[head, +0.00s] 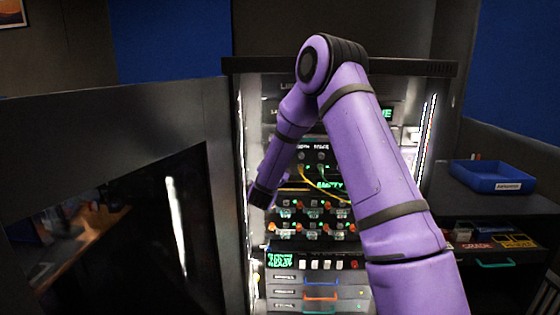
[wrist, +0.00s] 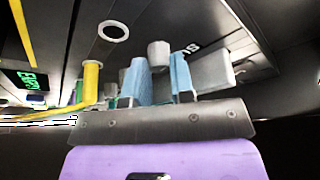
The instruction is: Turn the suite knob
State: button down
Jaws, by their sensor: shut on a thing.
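My gripper (wrist: 158,82) shows in the wrist view with two blue finger pads, shut on a small grey cylindrical knob (wrist: 159,52). The knob stands out from a dark panel (wrist: 140,20), beside partly hidden white lettering that starts with "SU". The pads sit at either side of the knob. Its pointer or angle cannot be made out. In the head view, the dark wrist end of my purple arm (head: 262,190) is at the left side of the lit cabinet. The fingers and the knob are not distinguishable there.
A yellow cable with a yellow plug (wrist: 91,80) is close left of the fingers. A green display (wrist: 33,80) lies farther left, and a white ring (wrist: 113,31) is on the panel. An open door (head: 110,190) stands left; a blue tray (head: 490,177) is right.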

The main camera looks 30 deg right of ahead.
jog(key=shift+m+g, duration=0.4)
jog(key=shift+m, duration=0.3)
jog(key=c, duration=1)
grip_release()
jog(key=shift+a, duration=0.1)
jog(key=v, duration=1)
jog(key=shift+s+a+f, duration=0.2)
jog(key=shift+s, duration=0.05)
